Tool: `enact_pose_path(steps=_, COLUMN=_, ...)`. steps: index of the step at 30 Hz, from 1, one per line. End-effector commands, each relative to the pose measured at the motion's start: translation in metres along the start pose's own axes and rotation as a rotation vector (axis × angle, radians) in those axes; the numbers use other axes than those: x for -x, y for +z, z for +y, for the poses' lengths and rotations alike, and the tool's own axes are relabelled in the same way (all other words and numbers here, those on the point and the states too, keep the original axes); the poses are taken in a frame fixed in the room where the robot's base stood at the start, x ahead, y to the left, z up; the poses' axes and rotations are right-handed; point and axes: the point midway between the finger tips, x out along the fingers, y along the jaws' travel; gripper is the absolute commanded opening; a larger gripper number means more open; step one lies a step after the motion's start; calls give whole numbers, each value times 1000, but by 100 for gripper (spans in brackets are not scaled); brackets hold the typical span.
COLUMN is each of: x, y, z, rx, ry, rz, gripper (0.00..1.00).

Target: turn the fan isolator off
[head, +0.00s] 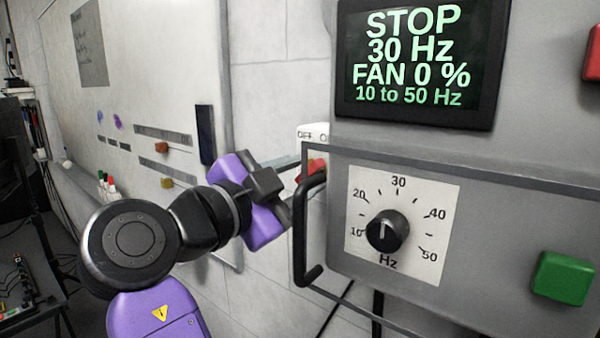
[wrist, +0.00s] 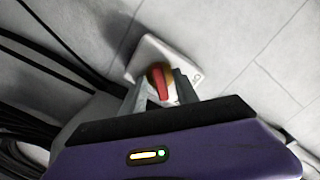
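The fan isolator is a white box (head: 312,132) on the wall, partly hidden behind the grey control cabinet. Its label shows "OFF" at the left, and the rest is cut off. Its red handle (head: 312,169) shows just past my gripper (head: 298,165). In the wrist view the white box (wrist: 185,57) carries a red handle (wrist: 160,85) on a yellow base. The fingers of my gripper (wrist: 160,94) stand on either side of the handle, with small gaps visible. I cannot tell whether either finger touches it. The display (head: 416,57) reads STOP, 30 Hz, FAN 0 %.
The cabinet's black handle (head: 309,232) and front rail (head: 480,173) are close to the right of my gripper. A frequency dial (head: 388,231) and green button (head: 563,278) are on the cabinet. A whiteboard (head: 150,70) is at the left. Black cables (wrist: 60,55) run along the wall.

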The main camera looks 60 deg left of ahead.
Motion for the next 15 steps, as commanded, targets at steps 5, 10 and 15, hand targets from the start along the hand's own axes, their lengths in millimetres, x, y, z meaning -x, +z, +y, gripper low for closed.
enact_pose_path(steps=5, x=0, y=0, z=0, rx=0, ry=-1, rz=0, gripper=36)
enact_pose_path(steps=10, x=0, y=0, z=0, rx=0, ry=-1, rz=0, gripper=5)
enact_pose_path(steps=15, x=0, y=0, z=0, rx=0, ry=0, rz=0, gripper=0)
